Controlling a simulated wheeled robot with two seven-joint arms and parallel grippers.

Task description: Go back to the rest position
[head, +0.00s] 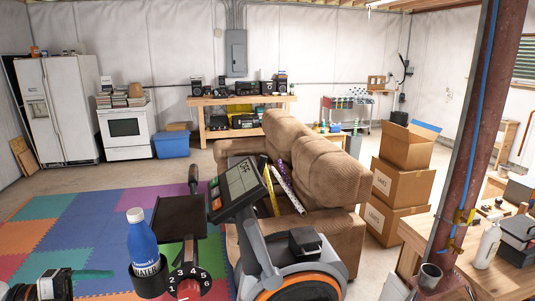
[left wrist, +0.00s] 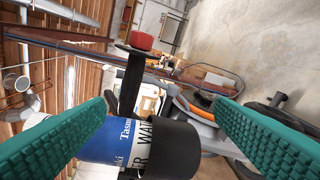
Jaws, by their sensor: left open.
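The exercise bike stands in front of me, with its console (head: 242,180) and a numbered dial (head: 188,282) facing me. A blue water bottle (head: 142,240) with a white cap stands upright in the bike's black cup holder (head: 150,283). My left gripper (head: 98,274) is low at the left, beside the bottle, with a green finger pointing toward it. In the left wrist view the gripper (left wrist: 162,108) has its green fingers wide apart. The blue bottle (left wrist: 100,140) and black holder (left wrist: 172,148) show between and beyond them; contact cannot be told. My right gripper does not show.
A brown recliner (head: 310,155) stands just behind the bike. Stacked cardboard boxes (head: 400,185) and a rust-coloured post (head: 475,140) are at the right, beside a wooden workbench (head: 415,235). Coloured foam mats (head: 90,220) cover the open floor at left.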

